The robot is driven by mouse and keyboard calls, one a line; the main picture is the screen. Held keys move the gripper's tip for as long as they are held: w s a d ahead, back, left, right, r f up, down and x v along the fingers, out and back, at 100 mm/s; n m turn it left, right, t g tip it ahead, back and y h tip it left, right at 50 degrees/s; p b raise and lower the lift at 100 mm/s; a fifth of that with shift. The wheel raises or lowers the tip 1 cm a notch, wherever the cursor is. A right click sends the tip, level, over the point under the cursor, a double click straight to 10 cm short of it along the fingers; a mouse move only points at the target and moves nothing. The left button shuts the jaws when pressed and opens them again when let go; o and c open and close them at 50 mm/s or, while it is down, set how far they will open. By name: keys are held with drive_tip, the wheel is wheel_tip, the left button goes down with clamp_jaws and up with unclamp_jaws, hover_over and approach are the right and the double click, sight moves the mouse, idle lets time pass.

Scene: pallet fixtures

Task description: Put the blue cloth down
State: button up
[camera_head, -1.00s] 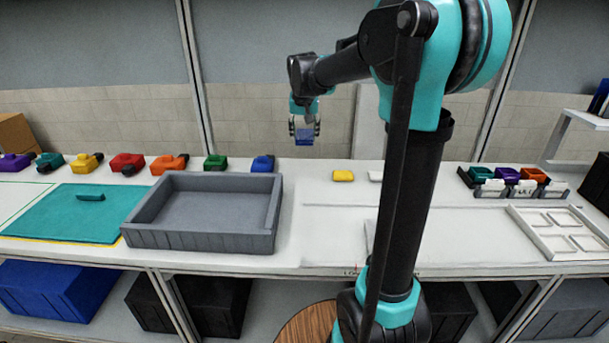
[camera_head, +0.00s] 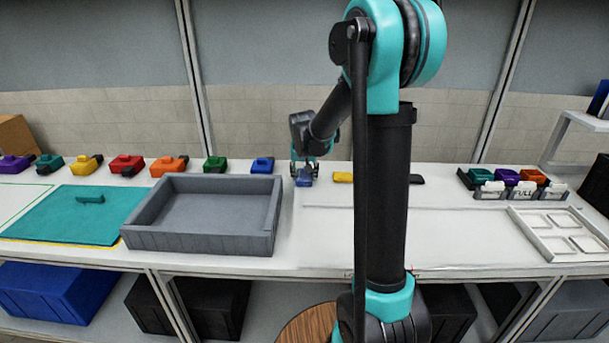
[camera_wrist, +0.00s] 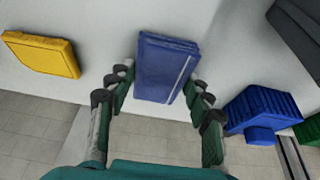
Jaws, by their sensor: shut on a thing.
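The blue cloth (camera_wrist: 166,68) is a folded, flat blue block with a pale stripe along one side. My gripper (camera_wrist: 160,95) is shut on it, with a finger on each side. In the head view the cloth (camera_head: 304,182) hangs below my gripper (camera_head: 304,171), low over the white table, just right of the grey tray (camera_head: 262,245). I cannot tell whether the cloth touches the table.
A yellow block (camera_head: 343,177) lies to the right of the cloth; it also shows in the wrist view (camera_wrist: 42,54). A blue object (camera_head: 262,165) stands to the left, behind the tray. The white table (camera_head: 320,225) in front is clear.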

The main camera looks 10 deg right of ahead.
drive_tip(key=shift+f, duration=0.15)
drive_tip(key=o, duration=1.1)
drive_tip(key=v, duration=1.2)
drive_tip(key=shift+s, duration=0.1)
